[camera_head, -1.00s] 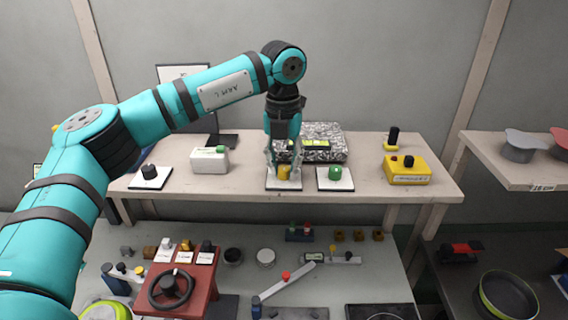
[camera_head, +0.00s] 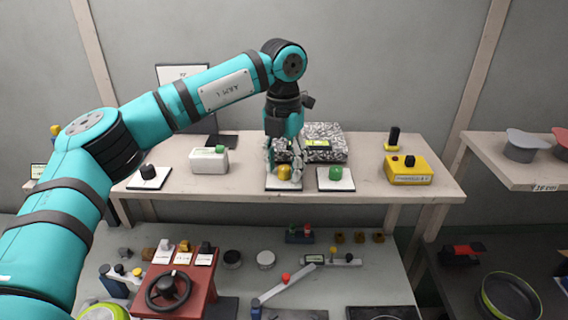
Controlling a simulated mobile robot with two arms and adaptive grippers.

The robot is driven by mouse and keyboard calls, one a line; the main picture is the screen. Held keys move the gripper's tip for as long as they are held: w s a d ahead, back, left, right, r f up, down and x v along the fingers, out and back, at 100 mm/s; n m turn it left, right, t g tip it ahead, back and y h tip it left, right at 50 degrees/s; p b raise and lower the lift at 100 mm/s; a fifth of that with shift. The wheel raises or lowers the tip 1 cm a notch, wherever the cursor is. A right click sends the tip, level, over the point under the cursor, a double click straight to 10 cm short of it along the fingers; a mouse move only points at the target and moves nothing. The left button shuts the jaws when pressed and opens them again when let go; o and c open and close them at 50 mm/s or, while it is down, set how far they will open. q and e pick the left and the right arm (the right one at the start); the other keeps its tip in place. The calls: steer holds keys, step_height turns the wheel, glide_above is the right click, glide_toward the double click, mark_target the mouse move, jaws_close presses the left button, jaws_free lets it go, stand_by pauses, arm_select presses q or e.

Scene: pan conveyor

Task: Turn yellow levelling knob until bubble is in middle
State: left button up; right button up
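The yellow knob (camera_head: 285,173) sits on a white square plate on the upper bench. My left gripper (camera_head: 284,166) points down over it, with fingers at both sides of the knob. Whether the fingers press on it is too small to tell. Behind it lies a speckled grey block (camera_head: 330,153) with a yellow-green level vial (camera_head: 317,142) on top. The arm hides the block's left part, and the bubble cannot be made out. My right gripper is out of view.
A green knob (camera_head: 336,173) stands close on the right, a black knob (camera_head: 148,172) further left. A white box (camera_head: 209,161) with a green button and a yellow box (camera_head: 407,170) flank them. The lower table holds a red stand with a wheel (camera_head: 169,290).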

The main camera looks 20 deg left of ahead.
mark_target(284, 166)
arm_select(q)
step_height(284, 166, up, 12)
stand_by(0.6)
stand_by(0.4)
